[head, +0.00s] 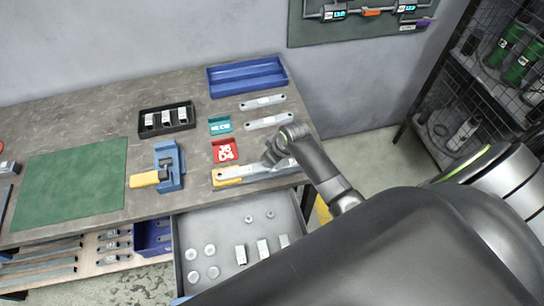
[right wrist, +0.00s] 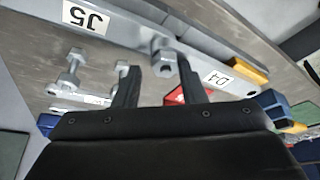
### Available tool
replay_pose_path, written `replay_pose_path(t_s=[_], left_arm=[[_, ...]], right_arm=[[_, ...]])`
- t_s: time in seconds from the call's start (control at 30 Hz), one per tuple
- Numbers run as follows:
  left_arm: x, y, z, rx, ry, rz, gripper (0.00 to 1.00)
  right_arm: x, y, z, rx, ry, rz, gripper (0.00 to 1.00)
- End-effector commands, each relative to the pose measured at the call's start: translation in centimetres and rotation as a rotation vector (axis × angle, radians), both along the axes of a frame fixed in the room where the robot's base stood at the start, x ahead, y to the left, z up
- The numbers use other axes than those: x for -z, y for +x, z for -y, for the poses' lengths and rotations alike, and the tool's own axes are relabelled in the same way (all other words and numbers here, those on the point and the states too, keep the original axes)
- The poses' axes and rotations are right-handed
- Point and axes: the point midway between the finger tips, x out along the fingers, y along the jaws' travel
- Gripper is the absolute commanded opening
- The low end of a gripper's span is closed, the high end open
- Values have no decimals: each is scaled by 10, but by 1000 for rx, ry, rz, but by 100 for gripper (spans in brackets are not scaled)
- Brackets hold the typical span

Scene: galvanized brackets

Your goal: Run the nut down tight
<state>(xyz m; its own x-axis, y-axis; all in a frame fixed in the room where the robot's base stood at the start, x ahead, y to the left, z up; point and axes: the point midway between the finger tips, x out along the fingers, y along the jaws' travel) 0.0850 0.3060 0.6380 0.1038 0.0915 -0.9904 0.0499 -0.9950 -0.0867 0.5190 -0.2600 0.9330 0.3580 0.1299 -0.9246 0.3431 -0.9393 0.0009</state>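In the head view, a flat grey bracket bar (head: 240,173) lies near the front right edge of the bench with a yellow block at its left end. My right gripper (head: 273,155) is over its right part and hides some of it. In the right wrist view, a grey hex nut or bolt head (right wrist: 166,65) stands out from a bar labelled D4 (right wrist: 215,77). The fingers of my right gripper (right wrist: 158,78) are apart, one to each side of the hex piece, with gaps visible. I cannot tell its tightness. My left gripper is not in view.
A red tray (head: 225,151), teal tray (head: 220,125), blue tray (head: 247,77) and blue vise (head: 169,165) stand on the bench. Loose bars (head: 263,102) lie behind the gripper. An open drawer (head: 215,275) juts out below. The green mat (head: 75,180) is clear.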

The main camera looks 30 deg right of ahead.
Motion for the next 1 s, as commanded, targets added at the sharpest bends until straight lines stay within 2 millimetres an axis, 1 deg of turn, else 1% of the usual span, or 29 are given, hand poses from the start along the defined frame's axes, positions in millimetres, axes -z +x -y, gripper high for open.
replay_pose_path(t_s=[0.47,1.0], left_arm=[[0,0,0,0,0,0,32],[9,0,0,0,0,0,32]], right_arm=[[0,0,1,-282,-2,-1,36],[1,0,1,-618,-1,-1,36]])
